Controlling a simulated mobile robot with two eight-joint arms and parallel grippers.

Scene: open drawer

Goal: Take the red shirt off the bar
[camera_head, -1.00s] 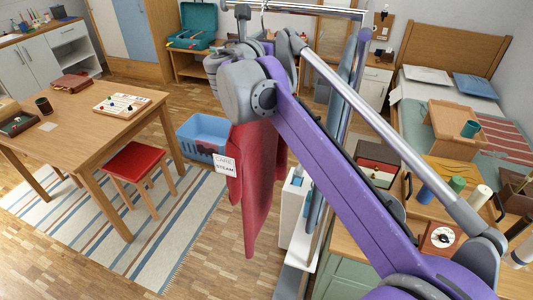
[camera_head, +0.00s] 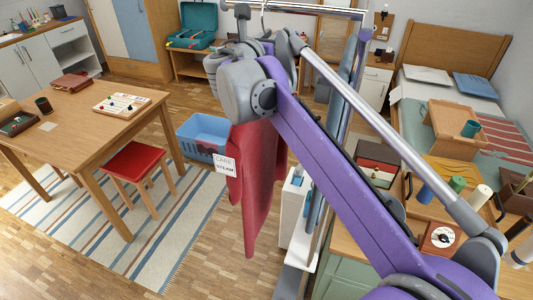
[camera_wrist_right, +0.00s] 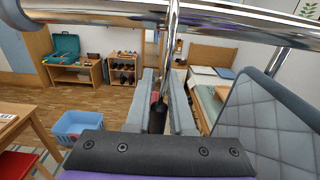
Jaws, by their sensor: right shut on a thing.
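The red shirt (camera_head: 262,180) hangs below the chrome bar (camera_head: 315,9) in the head view, with a white tag reading "CARE STEAM" (camera_head: 224,165) at its left edge. My right arm covers its upper part. A thin metal hook (camera_head: 264,20) shows at the bar above the wrist. In the right wrist view my right gripper (camera_wrist_right: 161,98) is just below the bar (camera_wrist_right: 175,14), its fingers closed around a dark, partly reddish piece below the hook, apparently the shirt's hanger. My left gripper is not in view.
Other garments hang right of my arm; a grey quilted one (camera_wrist_right: 265,120) is close on the right in the wrist view. A blue basket (camera_head: 205,136) stands on the floor. A table (camera_head: 85,125) and red stool (camera_head: 134,160) are at left, a bed (camera_head: 440,85) at right.

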